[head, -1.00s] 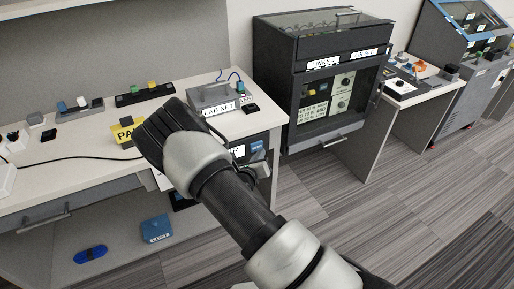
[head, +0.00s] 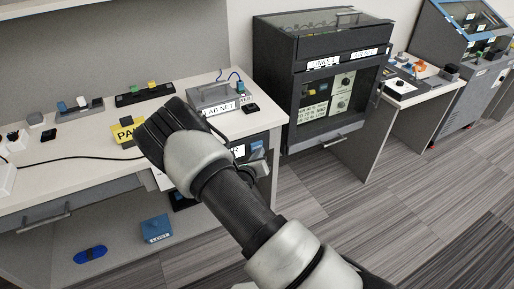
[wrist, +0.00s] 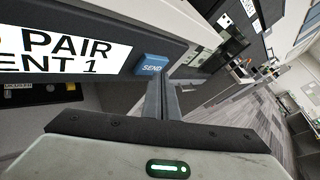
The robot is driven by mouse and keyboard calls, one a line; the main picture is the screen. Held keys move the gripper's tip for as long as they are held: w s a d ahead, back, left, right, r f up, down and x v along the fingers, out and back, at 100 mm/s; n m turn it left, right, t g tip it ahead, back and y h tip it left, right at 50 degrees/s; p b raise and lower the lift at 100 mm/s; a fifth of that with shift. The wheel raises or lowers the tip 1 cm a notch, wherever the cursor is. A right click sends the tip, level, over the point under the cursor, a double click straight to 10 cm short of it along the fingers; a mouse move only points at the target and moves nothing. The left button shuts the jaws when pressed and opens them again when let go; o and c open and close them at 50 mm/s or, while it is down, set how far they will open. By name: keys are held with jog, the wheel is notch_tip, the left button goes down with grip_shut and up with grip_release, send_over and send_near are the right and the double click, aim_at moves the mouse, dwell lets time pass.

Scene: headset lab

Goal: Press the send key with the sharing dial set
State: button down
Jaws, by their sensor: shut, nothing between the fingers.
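The blue send key (wrist: 151,65), lettered SEND, shows in the wrist view on the dark front panel, right of a white label (wrist: 60,48) reading "PAIR" and "ENT 1". My gripper (wrist: 161,84) is shut and empty, its fingertips close beside and below the key; I cannot tell whether they touch it. I cannot make out the sharing dial in either view.
The desk (head: 75,165) carries a LAB NET box (head: 215,97), a yellow sign (head: 124,131) and small blocks. A dark cabinet (head: 320,75) stands to the right. A blue box (head: 156,229) lies on the lower shelf. The carpet on the right is clear.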

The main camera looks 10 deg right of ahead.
jog(key=shift+w+a, duration=0.2)
jog(key=shift+w, duration=0.35)
dwell(0.6)
jog(key=shift+s, duration=0.1)
jog(key=shift+s+d+p, duration=0.25)
jog(key=shift+s+p, duration=0.05)
jog(key=shift+s, duration=0.45)
jog(key=shift+s+d+p, duration=0.25)
jog(key=shift+s+p, duration=0.05)
jog(key=shift+s, duration=0.5)
jog(key=shift+s+d+p, duration=0.3)
jog(key=shift+s+p, duration=0.05)
jog(key=shift+s, duration=0.4)
jog(key=shift+s+d+p, duration=0.25)
jog(key=shift+s+p, duration=0.05)
jog(key=shift+s, duration=0.5)
dwell(0.9)
jog(key=s+p, duration=0.1)
jog(key=s, duration=0.1)
jog(key=s+d+p, duration=0.1)
jog(key=shift+s+d, duration=0.1)
jog(key=shift+s, duration=0.25)
